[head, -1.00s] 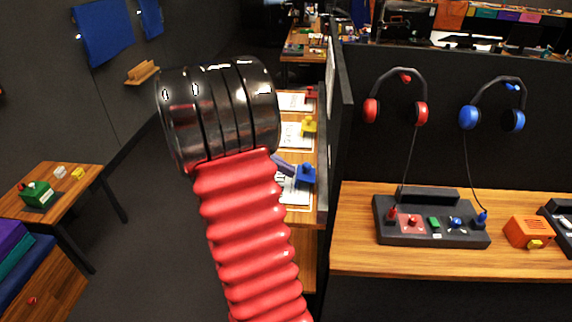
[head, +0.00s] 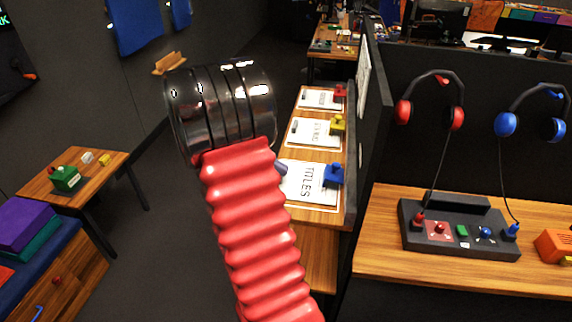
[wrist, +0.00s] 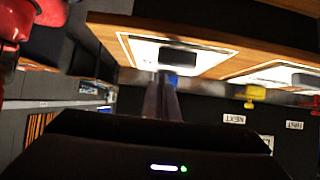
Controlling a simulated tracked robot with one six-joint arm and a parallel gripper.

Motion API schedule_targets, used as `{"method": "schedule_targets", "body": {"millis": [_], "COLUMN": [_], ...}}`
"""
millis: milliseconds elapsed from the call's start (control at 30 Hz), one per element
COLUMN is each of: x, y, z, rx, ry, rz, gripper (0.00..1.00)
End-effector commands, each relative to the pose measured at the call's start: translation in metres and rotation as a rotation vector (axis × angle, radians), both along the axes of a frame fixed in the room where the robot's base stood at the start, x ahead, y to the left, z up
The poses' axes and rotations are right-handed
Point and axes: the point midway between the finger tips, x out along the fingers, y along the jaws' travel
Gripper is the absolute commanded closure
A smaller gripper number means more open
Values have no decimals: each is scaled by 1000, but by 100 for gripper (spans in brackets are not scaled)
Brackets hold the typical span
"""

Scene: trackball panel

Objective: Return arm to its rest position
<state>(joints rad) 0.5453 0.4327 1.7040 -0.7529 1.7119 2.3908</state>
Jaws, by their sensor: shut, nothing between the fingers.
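My arm, with red ribbed bellows and a glossy black joint, stands in the middle of the head view. My gripper (wrist: 163,80) shows in the wrist view as two dark fingers close together, shut and empty. In the head view it is mostly hidden behind the arm. A small greyish-purple piece shows beside the bellows, in front of the clipboards. The wrist view is tilted and partly blurred, with a wooden desk edge and a blue object (wrist: 183,82) beyond the fingers; I cannot tell whether they touch.
A desk (head: 347,205) holds clipboards with a blue (head: 333,175), a yellow (head: 338,124) and a red piece (head: 340,90). A dark partition (head: 375,130) separates it from a desk with a button console (head: 470,245). A small table (head: 115,165) stands left. Floor between is clear.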

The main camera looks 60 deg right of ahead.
Motion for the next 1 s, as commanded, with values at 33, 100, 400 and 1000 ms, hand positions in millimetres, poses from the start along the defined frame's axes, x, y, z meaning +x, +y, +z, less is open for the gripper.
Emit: {"method": "schedule_targets", "body": {"millis": [33,100,400,1000], "x": [2,4,5,9], "y": [1,2,3,20], "z": [-1,-1,-1,5], "rx": [0,0,1,90], "ry": [0,0,0,-27], "rz": [0,0,1,89], "gripper": [100,100,100,100]}}
